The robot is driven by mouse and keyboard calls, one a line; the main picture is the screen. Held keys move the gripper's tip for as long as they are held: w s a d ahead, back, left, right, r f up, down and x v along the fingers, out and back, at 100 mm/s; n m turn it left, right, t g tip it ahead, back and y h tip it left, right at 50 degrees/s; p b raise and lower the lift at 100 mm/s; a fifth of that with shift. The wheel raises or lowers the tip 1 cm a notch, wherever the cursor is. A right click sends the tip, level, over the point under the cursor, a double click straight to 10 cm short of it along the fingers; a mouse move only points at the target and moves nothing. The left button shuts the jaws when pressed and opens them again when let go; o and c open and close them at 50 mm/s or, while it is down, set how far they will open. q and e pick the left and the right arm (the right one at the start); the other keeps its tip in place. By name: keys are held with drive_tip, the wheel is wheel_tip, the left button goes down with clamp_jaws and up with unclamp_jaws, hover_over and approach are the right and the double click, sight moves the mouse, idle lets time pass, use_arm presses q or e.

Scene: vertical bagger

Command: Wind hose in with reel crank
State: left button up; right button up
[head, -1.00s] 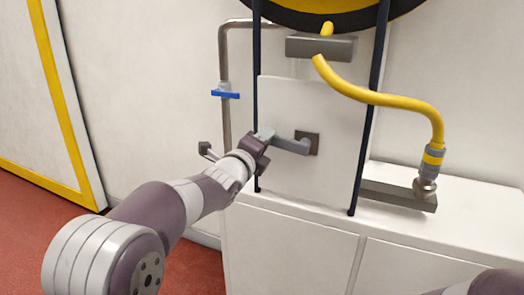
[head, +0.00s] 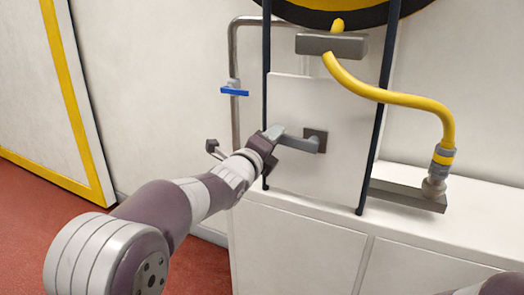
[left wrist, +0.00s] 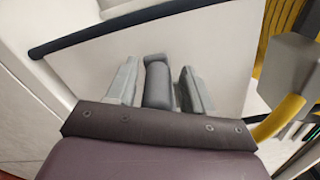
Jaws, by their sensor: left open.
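The grey reel crank (head: 299,143) extends left from its dark square hub (head: 317,136) on the white panel. My left gripper (head: 273,133) is at the crank's outer end. In the left wrist view, the dark grey crank handle (left wrist: 158,85) stands between the two light grey fingers of my left gripper (left wrist: 158,88). The fingers are open, with a gap visible on each side of the handle. The yellow hose (head: 400,96) drops from the reel (head: 340,12) through a grey guide (head: 330,45) and curves right to a coupling (head: 441,165). My right gripper is out of view.
A pipe (head: 233,120) with a blue valve handle (head: 234,91) runs left of the panel. Dark posts (head: 266,75) flank the panel. A white cabinet (head: 300,222) stands below, with a grey block (head: 408,196) on it under the coupling. Red floor is clear at left.

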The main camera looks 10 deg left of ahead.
use_arm(q)
drive_tip(key=v, duration=1.2)
drive_tip(key=s+a+f+n+g+y, duration=0.3)
drive_tip(key=f+n+g, duration=0.1)
drive_tip(key=f+n, duration=0.5)
drive_tip(key=s+a+f+n+g+y, duration=0.2)
drive_tip(key=s+a+f+n+g, duration=0.15)
drive_tip(key=f+n, duration=0.45)
drive_tip(key=s+f+n+g, duration=0.4)
drive_tip(key=s+f+n, duration=0.15)
drive_tip(key=s, duration=0.25)
drive_tip(key=s+f+n+g, duration=0.4)
drive_tip(key=s+f+g, duration=0.15)
drive_tip(key=s, duration=0.35)
wheel_tip(320, 180, up, 31)
drive_tip(key=w+t+p, duration=0.1)
drive_tip(key=p, duration=3.1)
drive_tip(key=shift+a+y, duration=0.3)
drive_tip(key=shift+a, duration=0.15)
drive_tip(key=shift+r, duration=0.15)
